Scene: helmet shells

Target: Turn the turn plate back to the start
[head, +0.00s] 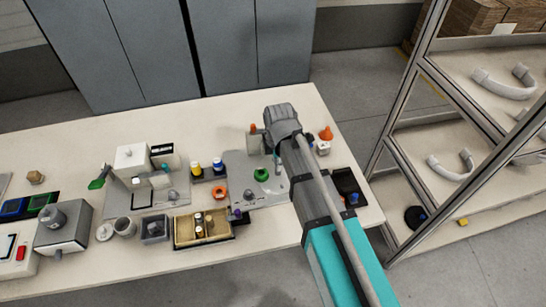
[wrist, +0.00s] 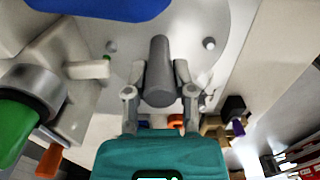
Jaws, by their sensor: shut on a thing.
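The turn plate (wrist: 228,22) is a pale grey disc that fills much of the upper wrist view, with a small round peg (wrist: 209,43) on it. In the head view the grey plate area (head: 240,165) lies at the right part of the table, partly hidden by my arm. My gripper (wrist: 159,88) is shut on an upright-looking dark grey handle (wrist: 159,62), one finger on each side of it. In the head view my wrist covers the fingertips. Whether the handle is fixed to the plate cannot be seen clearly.
A green part (head: 261,174) sits on the grey plate area beside my arm. An orange ring (head: 220,194) and a tan tray (head: 205,230) lie to the left. A black tray (head: 348,185) is to the right. A shelf rack (head: 440,150) stands beyond the table's right end.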

